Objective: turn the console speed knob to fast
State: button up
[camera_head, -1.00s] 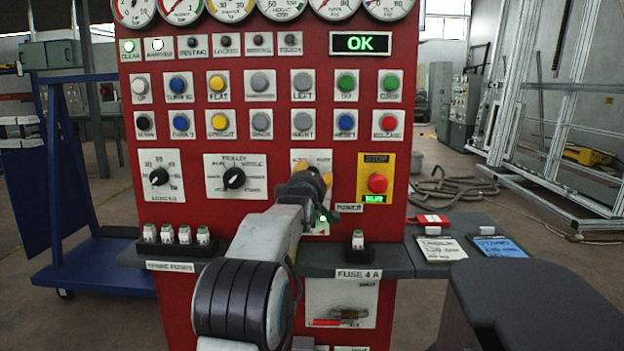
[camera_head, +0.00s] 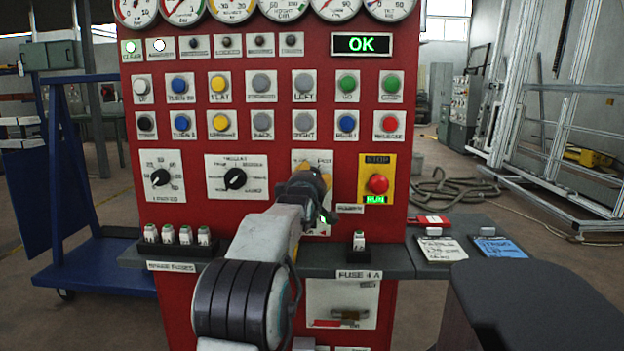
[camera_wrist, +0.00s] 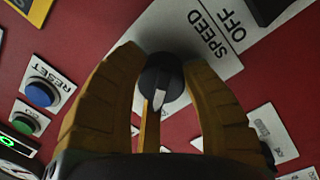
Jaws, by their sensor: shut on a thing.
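The speed knob (camera_wrist: 162,78) is black and round with a white pointer mark. In the wrist view it sits between the two yellow fingers of my gripper (camera_wrist: 160,62), which are shut on it. The pointer mark is toward the bottom of that tilted view. In the head view, my gripper (camera_head: 314,178) is against the plate on the red console (camera_head: 283,140), and my arm hides the knob there.
A red stop button (camera_head: 378,184) on a yellow plate is close right of my gripper. The trolley knob (camera_head: 234,179) is to the left. A grey shelf (camera_head: 300,271) with fuses juts out below. The lit display (camera_head: 361,43) reads OK.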

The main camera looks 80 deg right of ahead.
jog(key=shift+s+f+m, duration=0.15)
jog(key=shift+f+m, duration=0.15)
jog(key=shift+f, duration=0.1)
jog(key=m, duration=0.3)
jog(key=shift+y, duration=0.3)
jog(key=shift+f+m, duration=0.15)
jog(key=shift+m, duration=1.55)
jog(key=shift+w, duration=0.2)
jog(key=o, duration=0.9)
jog(key=shift+d, duration=0.1)
jog(key=shift+c, duration=0.2)
jog(key=o, duration=0.3)
jog(key=shift+o, duration=0.2)
jog(key=shift+r, duration=0.2)
jog(key=shift+r, duration=0.1)
